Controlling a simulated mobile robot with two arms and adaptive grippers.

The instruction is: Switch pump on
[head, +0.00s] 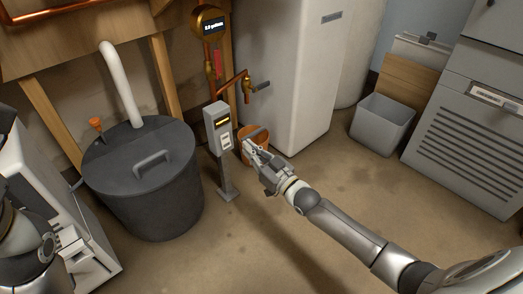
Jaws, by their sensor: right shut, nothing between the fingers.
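A grey control box (218,128) stands on a short post in the middle of the head view.
A dark lidded tank (150,205) with a white pipe stands left of the box. An orange-brown bucket (258,133) sits behind my right gripper. A round gauge (211,23) and copper pipes are above. A grey bin (382,125) and a white cabinet (290,75) stand right. The front floor is clear.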

